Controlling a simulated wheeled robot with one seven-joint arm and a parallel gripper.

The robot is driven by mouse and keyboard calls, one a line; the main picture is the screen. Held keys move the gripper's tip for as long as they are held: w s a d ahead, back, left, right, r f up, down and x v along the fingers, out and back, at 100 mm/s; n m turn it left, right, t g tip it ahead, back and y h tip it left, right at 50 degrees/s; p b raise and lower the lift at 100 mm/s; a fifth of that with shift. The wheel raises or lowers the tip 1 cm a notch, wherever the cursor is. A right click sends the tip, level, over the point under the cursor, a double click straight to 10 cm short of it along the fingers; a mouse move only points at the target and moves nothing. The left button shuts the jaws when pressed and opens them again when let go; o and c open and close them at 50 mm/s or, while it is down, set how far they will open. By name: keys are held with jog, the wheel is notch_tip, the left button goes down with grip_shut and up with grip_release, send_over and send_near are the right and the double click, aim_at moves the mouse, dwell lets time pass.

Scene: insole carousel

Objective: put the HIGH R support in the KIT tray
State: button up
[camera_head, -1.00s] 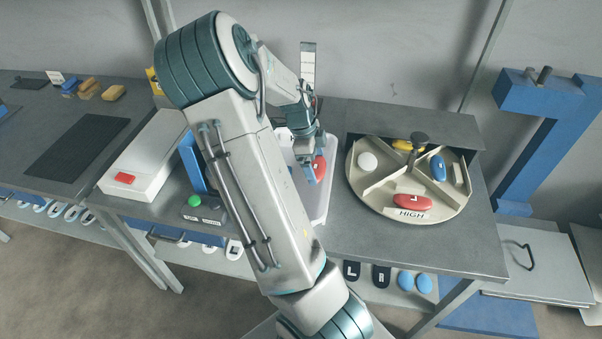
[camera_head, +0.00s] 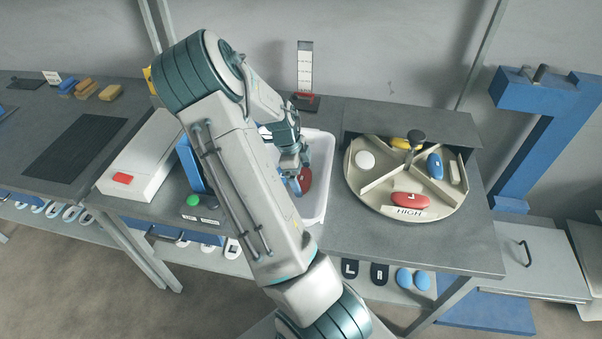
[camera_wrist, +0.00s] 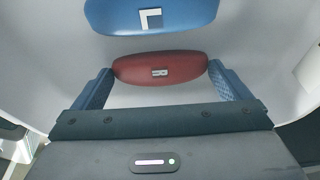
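My gripper (camera_head: 297,178) is down inside the white tray (camera_head: 321,190) at the middle of the bench. It is shut on a dark red oval support (camera_wrist: 160,68), whose ends meet the two blue fingers in the wrist view. The support also shows in the head view (camera_head: 305,180). Its small marking is too small to read. I cannot tell whether it touches the tray floor. A blue support (camera_wrist: 152,16) with a white L-shaped mark lies in front of it in the wrist view. My arm hides the left part of the tray in the head view.
A round carousel (camera_head: 375,186) stands right of the tray, with a red L support (camera_head: 410,200) in its HIGH section, and blue, yellow and white pieces in others. A dark stand (camera_head: 305,102) is behind the tray. A green button (camera_head: 194,200) is front left.

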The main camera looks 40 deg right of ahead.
jog(key=shift+r, duration=0.1)
jog(key=v, duration=1.1)
jog(key=s+a+r+n+t, duration=0.1)
jog(key=s+a+r+n, duration=0.2)
jog(key=s+a+n, duration=0.2)
jog(key=s+a+r+n+t+y, duration=0.1)
jog(key=s+a+r+n, duration=0.3)
jog(key=a+n, duration=0.7)
jog(key=s+a+r+n+t+y, duration=0.1)
jog(key=s+a+r+n+t, duration=0.2)
jog(key=s+a+n, duration=0.4)
jog(key=shift+s+a+r+n, duration=0.25)
jog(key=shift+a+r+n, duration=0.15)
jog(key=shift+n, duration=2.1)
